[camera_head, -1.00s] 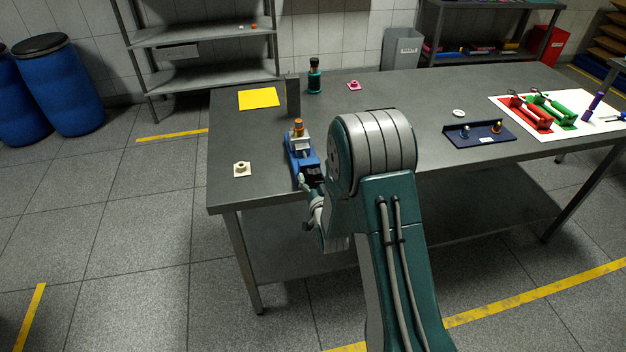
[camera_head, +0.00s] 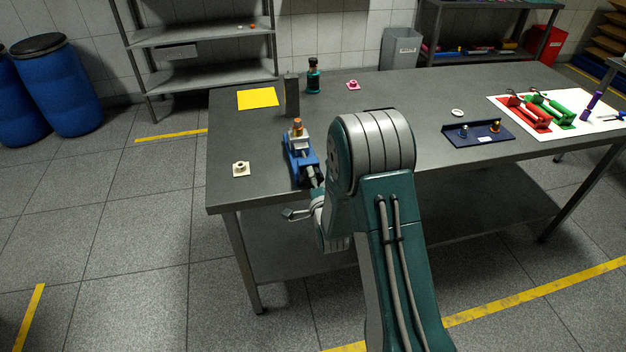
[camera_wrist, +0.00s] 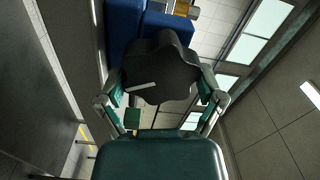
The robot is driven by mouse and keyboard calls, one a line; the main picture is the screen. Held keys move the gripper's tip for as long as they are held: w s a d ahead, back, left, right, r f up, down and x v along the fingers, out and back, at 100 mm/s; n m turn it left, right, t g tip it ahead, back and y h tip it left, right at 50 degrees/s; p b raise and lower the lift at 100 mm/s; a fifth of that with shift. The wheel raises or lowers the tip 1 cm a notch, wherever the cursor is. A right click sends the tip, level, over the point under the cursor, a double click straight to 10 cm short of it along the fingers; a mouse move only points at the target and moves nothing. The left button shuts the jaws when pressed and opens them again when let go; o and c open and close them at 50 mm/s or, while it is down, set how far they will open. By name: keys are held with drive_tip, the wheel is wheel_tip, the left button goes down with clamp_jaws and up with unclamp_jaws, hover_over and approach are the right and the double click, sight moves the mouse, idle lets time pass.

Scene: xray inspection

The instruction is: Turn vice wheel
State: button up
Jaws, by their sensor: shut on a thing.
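The blue vice (camera_head: 299,166) stands near the table's front left edge, with a piece with an orange-brown top (camera_head: 297,124) at its jaws. In the wrist view, the dark lobed vice wheel (camera_wrist: 162,72) with a white mark lies in front of the vice's blue body (camera_wrist: 123,25). My gripper (camera_wrist: 163,90) is shut on the wheel, one finger on each side of it. In the head view, my arm hides most of the gripper. One finger link (camera_head: 297,213) sticks out to the left, in front of the table edge. The wheel's grip contacts are partly hidden.
A grey upright block (camera_head: 291,96) and a dark green bottle (camera_head: 313,76) stand behind the vice. A cream flanged part (camera_head: 241,169) lies to its left, and a yellow sheet (camera_head: 258,98) farther back. A navy tray (camera_head: 478,134) lies to the right.

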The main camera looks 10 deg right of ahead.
drive_tip(key=m, duration=0.4)
drive_tip(key=shift+f+m, duration=0.3)
drive_tip(key=shift+m, duration=0.1)
drive_tip(key=shift+s+d+f, duration=0.1)
drive_tip(key=o, duration=0.9)
drive_tip(key=shift+c, duration=0.2)
drive_tip(key=s, duration=1.1)
drive_tip(key=shift+s, duration=0.4)
